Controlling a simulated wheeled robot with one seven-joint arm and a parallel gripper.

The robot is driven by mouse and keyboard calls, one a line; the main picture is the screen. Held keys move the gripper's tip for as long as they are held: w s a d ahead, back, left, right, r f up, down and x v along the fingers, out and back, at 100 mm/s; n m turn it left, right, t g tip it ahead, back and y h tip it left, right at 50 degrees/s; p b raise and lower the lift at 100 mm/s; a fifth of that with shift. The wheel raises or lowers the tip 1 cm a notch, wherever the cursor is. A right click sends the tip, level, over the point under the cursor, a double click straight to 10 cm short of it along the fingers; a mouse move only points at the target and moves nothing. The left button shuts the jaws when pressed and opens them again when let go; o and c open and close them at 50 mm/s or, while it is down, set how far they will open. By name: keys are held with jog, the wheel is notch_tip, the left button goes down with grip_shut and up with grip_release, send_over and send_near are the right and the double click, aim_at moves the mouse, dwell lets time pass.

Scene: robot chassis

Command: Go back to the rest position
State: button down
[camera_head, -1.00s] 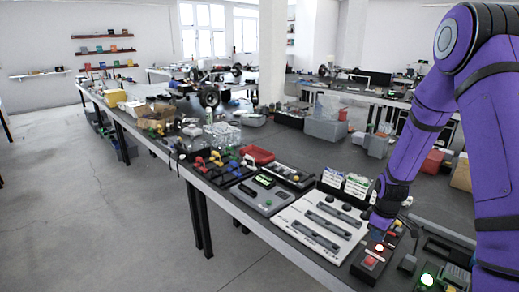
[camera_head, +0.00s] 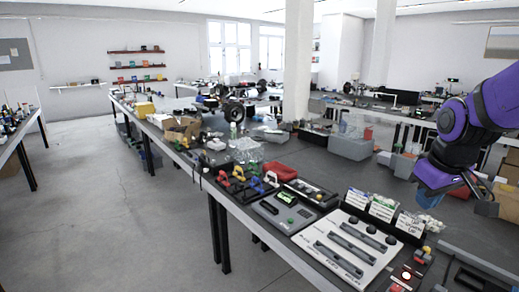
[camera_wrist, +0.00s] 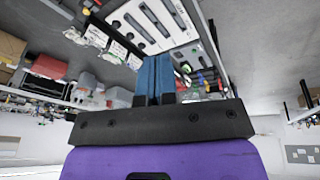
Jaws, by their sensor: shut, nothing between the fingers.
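My gripper (camera_head: 430,200) is at the right of the head view, raised above the workbench and apart from the things on it. Its blue fingers hang below the purple and black wrist. In the wrist view my gripper (camera_wrist: 154,58) shows its two blue fingers side by side, pressed together with nothing between them. The white slider panel (camera_head: 345,248) lies on the bench below and to the left of my gripper; it also shows in the wrist view (camera_wrist: 128,22).
A small red-button box (camera_head: 399,283) lies right of the panel. Upright card holders (camera_head: 383,207) stand behind it. A grey console (camera_head: 287,210), a red tray (camera_head: 281,171) and a grey bin (camera_head: 350,147) are further back. The floor (camera_head: 120,215) to the left is clear.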

jog(key=s+a+r+m+t, duration=0.1)
jog(key=s+a+r, duration=0.1)
jog(key=s+r, duration=0.2)
jog(key=s+a+r+m+t, duration=0.1)
jog(key=s+a+r+m, duration=0.1)
jog(key=s, duration=0.9)
jog(key=shift+v, duration=0.95)
